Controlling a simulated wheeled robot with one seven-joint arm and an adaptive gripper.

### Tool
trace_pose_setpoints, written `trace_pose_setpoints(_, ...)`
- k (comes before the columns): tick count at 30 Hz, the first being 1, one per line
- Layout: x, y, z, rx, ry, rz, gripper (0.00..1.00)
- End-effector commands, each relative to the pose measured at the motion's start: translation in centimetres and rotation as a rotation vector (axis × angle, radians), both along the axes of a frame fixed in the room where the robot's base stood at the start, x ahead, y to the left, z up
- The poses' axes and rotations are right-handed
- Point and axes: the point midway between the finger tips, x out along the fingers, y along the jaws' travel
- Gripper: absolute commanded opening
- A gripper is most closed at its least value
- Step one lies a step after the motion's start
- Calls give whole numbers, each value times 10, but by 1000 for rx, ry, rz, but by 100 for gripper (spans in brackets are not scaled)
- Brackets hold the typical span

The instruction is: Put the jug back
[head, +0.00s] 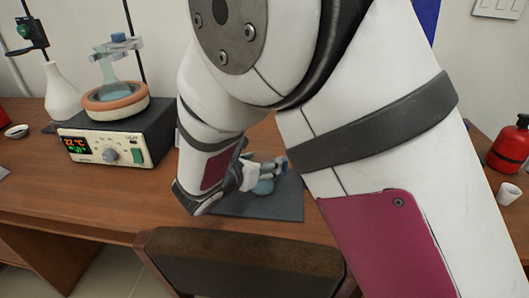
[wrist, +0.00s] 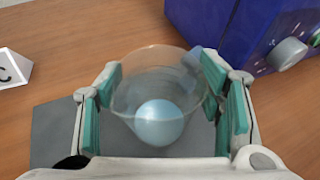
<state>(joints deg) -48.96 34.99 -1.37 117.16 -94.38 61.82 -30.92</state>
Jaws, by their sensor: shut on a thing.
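The jug (wrist: 150,75) is a clear glass vessel with a pale blue rounded body showing in it. In the wrist view it sits between the two teal finger pads of my gripper (wrist: 165,105), which is shut on it. In the head view the jug (head: 263,187) shows as a small bluish shape over the grey mat (head: 287,208), partly hidden by my gripper (head: 262,170). I cannot tell whether its base touches the mat. The mat also shows in the wrist view (wrist: 50,128).
A heater with a lit display (head: 120,135) carries a flask (head: 110,68) on the left, beside a white vase (head: 62,92). A blue device (wrist: 235,25) is near the jug. A red canister (head: 508,150) and white cup (head: 508,193) are right. A chair (head: 240,262) is in front.

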Motion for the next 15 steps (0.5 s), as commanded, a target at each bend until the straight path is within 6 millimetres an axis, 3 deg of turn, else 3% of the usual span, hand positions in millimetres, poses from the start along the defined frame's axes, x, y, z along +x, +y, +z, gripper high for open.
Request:
trace_pose_setpoints(9, 0, 0, -3, 0, 0, 0, 0)
trace_pose_setpoints(10, 0, 0, -3, 1, 0, 0, 68)
trace_pose_setpoints(12, 0, 0, -2, 1, 0, 0, 81)
trace_pose_setpoints(15, 0, 0, -2, 0, 0, 0, 81)
